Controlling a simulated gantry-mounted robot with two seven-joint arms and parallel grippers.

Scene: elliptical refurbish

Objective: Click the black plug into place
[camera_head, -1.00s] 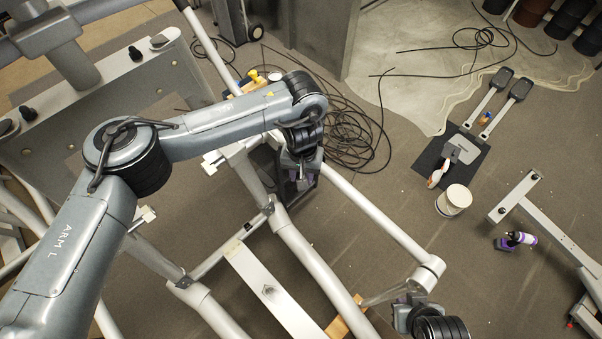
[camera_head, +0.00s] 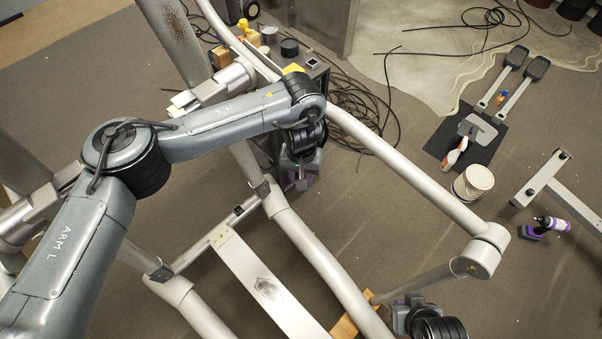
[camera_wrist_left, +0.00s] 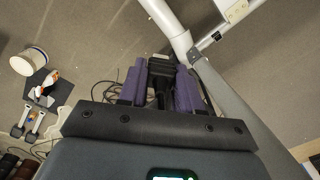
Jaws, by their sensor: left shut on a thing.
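My left gripper (camera_head: 300,178) hangs over the machine's grey tube frame (camera_head: 312,240). In the left wrist view, its purple fingers (camera_wrist_left: 160,88) are shut on a black plug (camera_wrist_left: 160,68) with a dark lead below it. The plug's tip points toward a pale frame tube and looks apart from it, though the gap is hard to judge. A small black fitting (camera_head: 238,210) sits on the thin crossbar; it also shows in the left wrist view (camera_wrist_left: 216,36). My right gripper (camera_head: 410,308) is at the bottom edge, its fingers mostly hidden.
A long grey tube (camera_head: 410,170) slopes right of my left gripper. A dark cart (camera_head: 312,80) with small items stands behind it. Loose black cable (camera_head: 365,110) lies on the floor.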

